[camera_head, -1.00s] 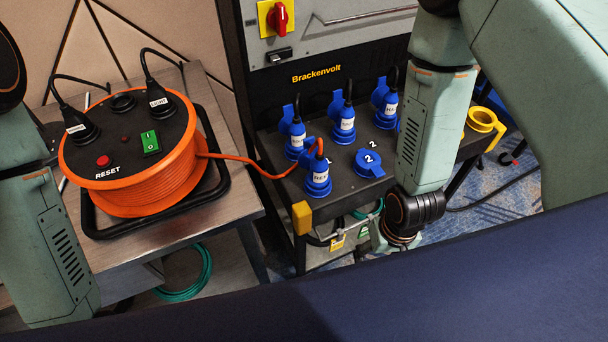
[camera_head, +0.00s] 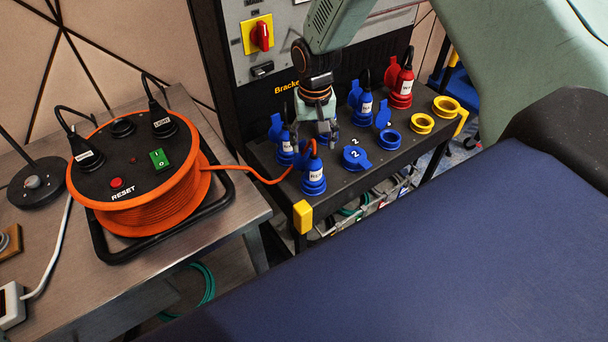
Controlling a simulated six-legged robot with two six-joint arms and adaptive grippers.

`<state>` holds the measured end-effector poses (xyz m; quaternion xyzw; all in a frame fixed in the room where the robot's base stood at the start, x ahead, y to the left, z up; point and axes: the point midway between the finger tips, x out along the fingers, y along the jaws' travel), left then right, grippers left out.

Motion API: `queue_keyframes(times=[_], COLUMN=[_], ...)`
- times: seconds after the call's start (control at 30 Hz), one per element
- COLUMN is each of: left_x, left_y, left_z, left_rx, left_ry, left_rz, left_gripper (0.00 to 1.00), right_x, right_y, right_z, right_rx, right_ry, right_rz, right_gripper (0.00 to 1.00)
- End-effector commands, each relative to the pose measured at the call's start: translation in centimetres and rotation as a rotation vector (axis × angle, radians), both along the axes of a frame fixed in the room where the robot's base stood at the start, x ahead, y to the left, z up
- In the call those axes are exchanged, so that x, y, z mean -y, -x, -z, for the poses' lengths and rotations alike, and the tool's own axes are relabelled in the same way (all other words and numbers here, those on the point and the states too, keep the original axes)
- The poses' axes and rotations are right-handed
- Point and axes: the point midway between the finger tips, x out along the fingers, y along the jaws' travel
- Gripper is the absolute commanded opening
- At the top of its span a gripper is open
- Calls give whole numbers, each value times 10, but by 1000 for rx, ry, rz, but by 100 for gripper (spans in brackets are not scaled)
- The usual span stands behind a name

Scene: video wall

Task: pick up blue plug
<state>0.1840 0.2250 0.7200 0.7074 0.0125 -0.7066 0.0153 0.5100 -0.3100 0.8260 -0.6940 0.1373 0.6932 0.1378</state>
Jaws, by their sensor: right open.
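Several blue plugs stand in blue sockets on the dark panel ledge (camera_head: 350,181). The front blue plug (camera_head: 314,178) has an orange cable. Another blue plug (camera_head: 286,148) stands at the back left and a third blue plug (camera_head: 366,105) at the back right. My right gripper (camera_head: 321,141) points down between these two back plugs, over the back row. Its jaws are open. The gripper hides the spot below it, so I cannot tell whether a plug stands between the fingers. My left gripper is not in view.
A red plug (camera_head: 402,87), an open blue socket (camera_head: 390,139), a lidded blue socket (camera_head: 356,159) and yellow sockets (camera_head: 422,123) share the ledge. An orange cable reel (camera_head: 150,205) stands on the metal table (camera_head: 110,285) at left. A red switch (camera_head: 261,36) is above.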

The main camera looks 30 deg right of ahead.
Motion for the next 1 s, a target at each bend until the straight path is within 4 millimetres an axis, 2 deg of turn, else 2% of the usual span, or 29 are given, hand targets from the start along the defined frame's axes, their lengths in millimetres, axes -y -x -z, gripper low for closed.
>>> queue_keyframes(times=[0.07, 0.37, 0.63, 0.97, 1.0], left_x=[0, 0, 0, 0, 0], left_y=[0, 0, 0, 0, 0], left_z=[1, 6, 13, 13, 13], left_rx=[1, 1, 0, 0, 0], left_ry=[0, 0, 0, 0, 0], left_rz=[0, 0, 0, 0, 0], left_gripper=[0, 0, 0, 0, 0], right_x=[4, 8, 4, 1, 1], right_y=[-1, 3, 7, 7, 7], right_z=[1, 34, 71, 77, 77], right_rx=[-2, -3, -3, 0, 0], right_ry=[1, 0, 1, 0, 0], right_rz=[5, 8, 3, 2, 2], right_gripper=[66, 66, 66, 66, 64])
